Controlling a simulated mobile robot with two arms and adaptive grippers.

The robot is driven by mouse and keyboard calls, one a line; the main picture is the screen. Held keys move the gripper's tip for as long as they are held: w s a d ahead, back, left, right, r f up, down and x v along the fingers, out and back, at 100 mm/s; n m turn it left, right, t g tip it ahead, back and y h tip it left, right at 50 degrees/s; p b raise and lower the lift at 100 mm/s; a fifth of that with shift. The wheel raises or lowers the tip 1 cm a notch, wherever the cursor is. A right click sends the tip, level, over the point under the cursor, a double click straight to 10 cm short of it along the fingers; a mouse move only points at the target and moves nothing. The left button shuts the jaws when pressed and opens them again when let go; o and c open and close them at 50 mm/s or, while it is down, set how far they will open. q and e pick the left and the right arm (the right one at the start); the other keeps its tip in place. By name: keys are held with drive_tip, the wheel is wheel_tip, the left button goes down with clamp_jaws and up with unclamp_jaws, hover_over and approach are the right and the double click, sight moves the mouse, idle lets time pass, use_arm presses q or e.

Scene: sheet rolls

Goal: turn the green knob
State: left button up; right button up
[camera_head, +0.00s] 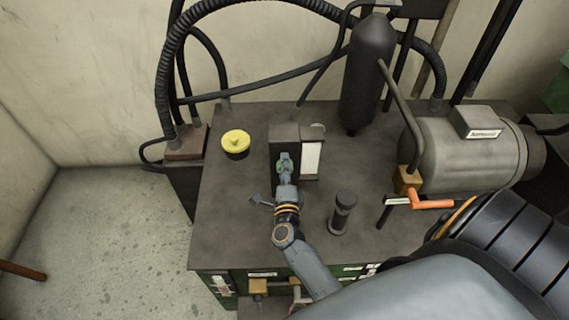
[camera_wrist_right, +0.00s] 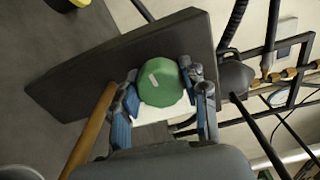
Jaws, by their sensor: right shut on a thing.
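The green knob (camera_wrist_right: 160,82) is round with a small white mark on its face. It sits on the front of a dark upright box (camera_wrist_right: 110,62). In the right wrist view my right gripper (camera_wrist_right: 168,98) has its blue-grey fingers on both sides of the knob, shut on it. In the head view the box (camera_head: 284,134) stands on the dark bench top, and my right gripper (camera_head: 286,166) reaches it from the front. The gripper covers most of the knob there, leaving only a bit of green. My left gripper is not in view.
The bench top (camera_head: 230,215) holds a yellow-capped button (camera_head: 236,141) left of the box and a short black cylinder (camera_head: 343,214) to the right. A tall dark tank (camera_head: 368,75), a grey motor (camera_head: 460,155) and an orange-handled valve (camera_head: 430,200) stand farther right. Hoses run behind.

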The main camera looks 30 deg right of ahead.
drive_tip(key=shift+n+p, duration=0.7)
drive_tip(key=shift+n, duration=1.2)
drive_tip(key=o, duration=1.2)
drive_tip(key=shift+c, duration=0.2)
